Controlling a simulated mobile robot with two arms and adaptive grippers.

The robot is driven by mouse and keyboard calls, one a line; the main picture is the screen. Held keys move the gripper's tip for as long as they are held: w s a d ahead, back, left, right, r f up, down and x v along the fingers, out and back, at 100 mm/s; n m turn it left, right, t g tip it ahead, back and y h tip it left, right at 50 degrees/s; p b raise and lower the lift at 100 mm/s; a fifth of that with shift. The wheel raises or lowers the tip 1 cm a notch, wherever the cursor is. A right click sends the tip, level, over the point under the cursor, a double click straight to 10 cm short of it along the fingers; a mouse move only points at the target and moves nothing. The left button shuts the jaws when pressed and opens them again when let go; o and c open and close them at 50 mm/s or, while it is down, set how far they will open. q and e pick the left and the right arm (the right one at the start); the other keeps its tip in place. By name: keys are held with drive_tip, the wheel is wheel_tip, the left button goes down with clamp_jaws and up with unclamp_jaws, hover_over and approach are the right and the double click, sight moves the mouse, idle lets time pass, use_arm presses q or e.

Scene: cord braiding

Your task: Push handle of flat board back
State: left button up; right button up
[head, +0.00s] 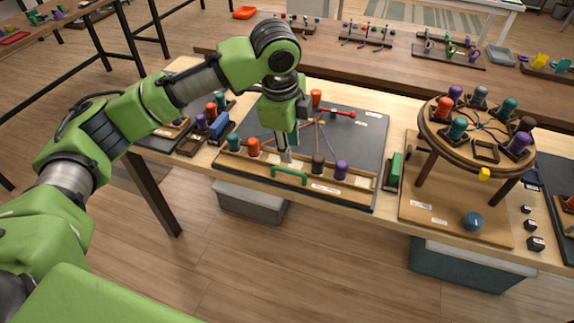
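The flat board (352,147) is a dark panel on the workbench with a wooden strip (240,165) along its front edge. A green handle (290,178) stands on the front of that strip. Coloured cords (319,140) run across the board to bobbins, among them an orange one (253,147), a dark brown one (318,164) and a purple one (341,169). My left gripper (287,155) points down over the strip, just behind the handle as seen here. Its fingertips are small and partly hidden, so contact and opening are unclear. My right gripper is out of view.
A round braiding stand (427,128) with several bobbins stands to the right on a wooden base (440,207). A green block (395,170) lies beside the board's right edge. A rack of bobbins (190,145) is at left. Another bench (400,70) is behind.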

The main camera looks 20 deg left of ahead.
sight(288, 170)
use_arm(q)
drive_tip(key=w+f, duration=0.1)
drive_tip(key=f, duration=0.2)
drive_tip(key=w+a+f, duration=0.1)
drive_tip(key=f, duration=0.3)
drive_tip(key=w+f+p, duration=0.1)
drive_tip(key=f, duration=0.3)
drive_tip(key=shift+w+a+f, duration=0.1)
drive_tip(key=shift+w+a, duration=0.05)
drive_tip(key=shift+a, duration=0.2)
drive_tip(key=shift+c, duration=0.4)
clamp_jaws()
